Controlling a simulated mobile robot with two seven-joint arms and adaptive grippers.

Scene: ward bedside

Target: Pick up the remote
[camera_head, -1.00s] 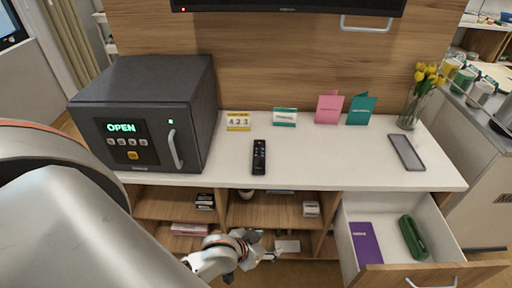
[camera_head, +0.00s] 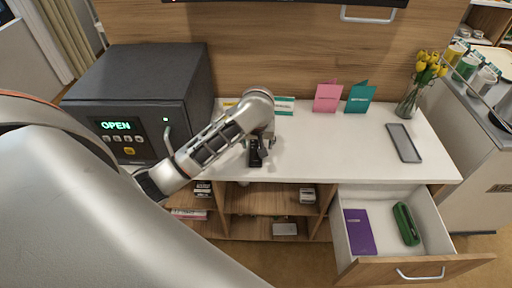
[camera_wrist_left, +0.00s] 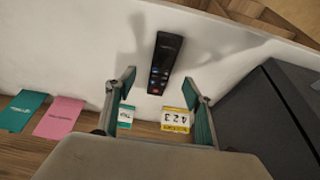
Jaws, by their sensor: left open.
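The black remote (camera_head: 255,161) lies on the white countertop (camera_head: 330,150), partly covered by my left gripper (camera_head: 262,147) in the head view. In the left wrist view the whole remote (camera_wrist_left: 165,62) shows, with its coloured buttons towards the gripper. My left gripper (camera_wrist_left: 159,80) is open and empty above the counter, its two fingers apart with the remote just beyond and between the fingertips in that view. I see no contact with the remote. My right gripper is not in view.
A dark safe (camera_head: 140,95) reading OPEN stands left of my forearm. A yellow-white number card (camera_wrist_left: 175,119) and teal card (camera_wrist_left: 126,115) stand behind the remote. A grey tablet-like slab (camera_head: 404,143) lies right.

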